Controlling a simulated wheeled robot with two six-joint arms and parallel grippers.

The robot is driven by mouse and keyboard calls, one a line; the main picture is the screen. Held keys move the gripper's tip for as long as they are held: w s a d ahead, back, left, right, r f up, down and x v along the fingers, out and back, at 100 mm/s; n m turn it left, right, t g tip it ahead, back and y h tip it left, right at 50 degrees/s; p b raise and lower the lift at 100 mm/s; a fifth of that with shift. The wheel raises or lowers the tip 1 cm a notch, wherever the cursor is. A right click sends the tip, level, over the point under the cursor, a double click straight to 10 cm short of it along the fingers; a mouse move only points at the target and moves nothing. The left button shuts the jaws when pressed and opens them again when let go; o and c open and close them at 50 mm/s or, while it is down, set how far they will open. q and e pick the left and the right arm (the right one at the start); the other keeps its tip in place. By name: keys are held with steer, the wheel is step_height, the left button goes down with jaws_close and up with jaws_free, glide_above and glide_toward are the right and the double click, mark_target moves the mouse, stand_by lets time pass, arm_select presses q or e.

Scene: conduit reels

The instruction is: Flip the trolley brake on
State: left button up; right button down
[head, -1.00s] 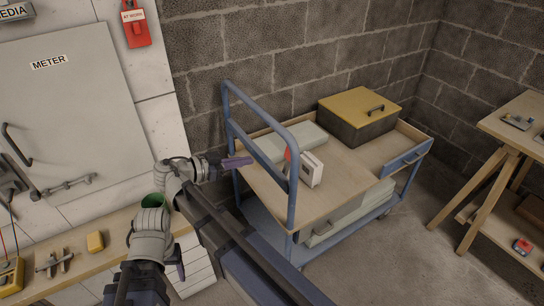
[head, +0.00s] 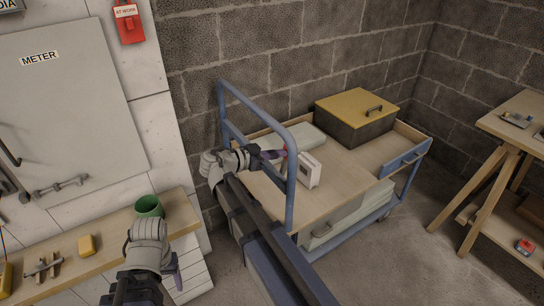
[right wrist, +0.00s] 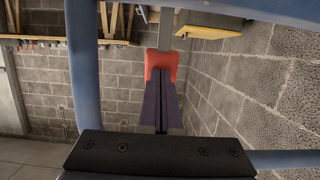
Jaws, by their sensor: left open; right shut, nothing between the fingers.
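The blue trolley (head: 292,190) stands against the block wall with its push handle toward me. A red paddle, which looks like the brake lever (head: 286,149), shows by the handle's right-hand upright, mostly hidden. In the right wrist view the red paddle (right wrist: 161,60) sits on a grey bar, straight ahead of my fingers. My right gripper (head: 280,154) is shut and empty. Its purple fingertips overlap the paddle's lower part in the wrist view; I cannot tell whether they touch. My left gripper (head: 178,277) is open by the bench's front edge, away from the trolley.
On the trolley are a white box (head: 309,170) close to the handle and a yellow-lidded case (head: 357,110). A green cup (head: 148,206) and a yellow block (head: 87,245) are on the wooden bench. A trestle table (head: 520,120) stands at right, with clear floor before it.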

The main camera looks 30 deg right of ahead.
stand_by(0.3)
steer(key=shift+d+r+p, duration=0.2)
steer(key=shift+p, duration=0.3)
steer(key=d+y+p, duration=0.1)
steer(key=p, duration=0.1)
steer(key=d+y+p, duration=0.1)
steer(key=p, duration=0.1)
steer(key=shift+w+d+r+y+p, duration=0.15)
steer(key=shift+r+y+p, duration=0.1)
steer(key=shift+y+p, duration=0.15)
steer(key=b+x, duration=0.1)
steer(key=x, duration=0.1)
steer(key=shift+d+f, duration=0.25)
steer(key=shift+f, duration=0.05)
steer(key=d+f+b, duration=0.5)
steer(key=d, duration=0.1)
steer(key=shift+w+f+b, duration=0.25)
steer(key=shift+f+b, duration=0.05)
